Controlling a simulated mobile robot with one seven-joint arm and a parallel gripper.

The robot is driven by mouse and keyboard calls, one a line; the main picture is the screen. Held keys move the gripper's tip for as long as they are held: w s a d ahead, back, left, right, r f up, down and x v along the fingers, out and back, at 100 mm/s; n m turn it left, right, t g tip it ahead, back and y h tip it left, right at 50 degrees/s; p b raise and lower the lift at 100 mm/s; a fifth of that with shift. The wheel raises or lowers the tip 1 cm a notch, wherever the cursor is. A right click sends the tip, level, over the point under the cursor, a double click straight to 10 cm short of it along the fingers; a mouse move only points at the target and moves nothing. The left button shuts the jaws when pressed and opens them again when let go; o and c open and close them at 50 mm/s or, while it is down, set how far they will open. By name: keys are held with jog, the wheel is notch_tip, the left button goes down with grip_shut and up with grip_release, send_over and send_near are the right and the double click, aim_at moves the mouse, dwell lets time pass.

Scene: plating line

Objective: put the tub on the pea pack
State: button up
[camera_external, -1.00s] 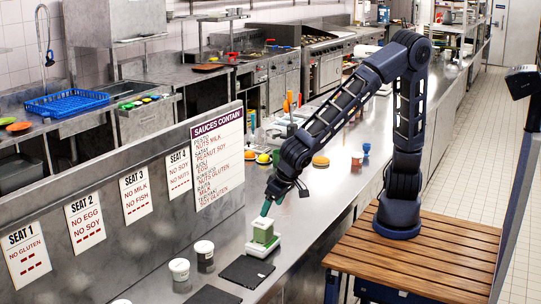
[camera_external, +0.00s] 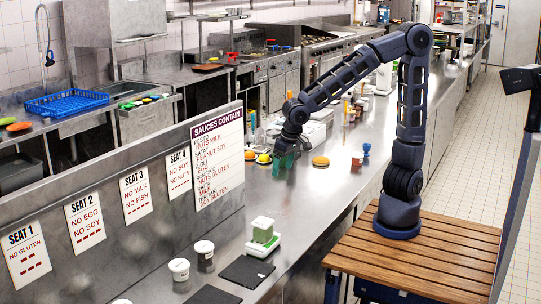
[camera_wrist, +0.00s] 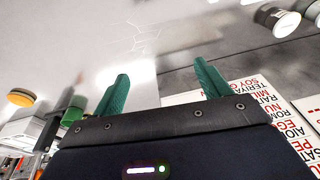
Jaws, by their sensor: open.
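A pale, boxy tub (camera_external: 263,222) appears to sit upright on a green pack (camera_external: 261,236), which looks like the pea pack. The pack rests on a white scale-like base (camera_external: 260,248) near the counter's front edge. The line between tub and pack is small and hard to make out. My gripper (camera_external: 285,160) is above the counter, farther back and well apart from the stack. In the wrist view its two green fingers (camera_wrist: 160,75) are spread with nothing between them.
The allergen board (camera_external: 217,155) stands behind the counter. A yellow-orange disc-topped item (camera_external: 320,161) and an orange-brown pot (camera_external: 357,159) are right of my gripper.

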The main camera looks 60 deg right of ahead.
jog(key=s+d+r, duration=0.3)
jog(key=s+d, duration=0.1)
jog(key=d, duration=0.5)
jog(key=s+d+r+t, duration=0.1)
jog(key=s+d+r, duration=0.1)
jog(key=s+d, duration=0.3)
jog(key=s+d+r+t, duration=0.1)
jog(key=s+d+r, duration=0.2)
jog(key=d, duration=1.1)
jog(key=shift+s+r+h, duration=0.3)
jog(key=shift+s, duration=0.5)
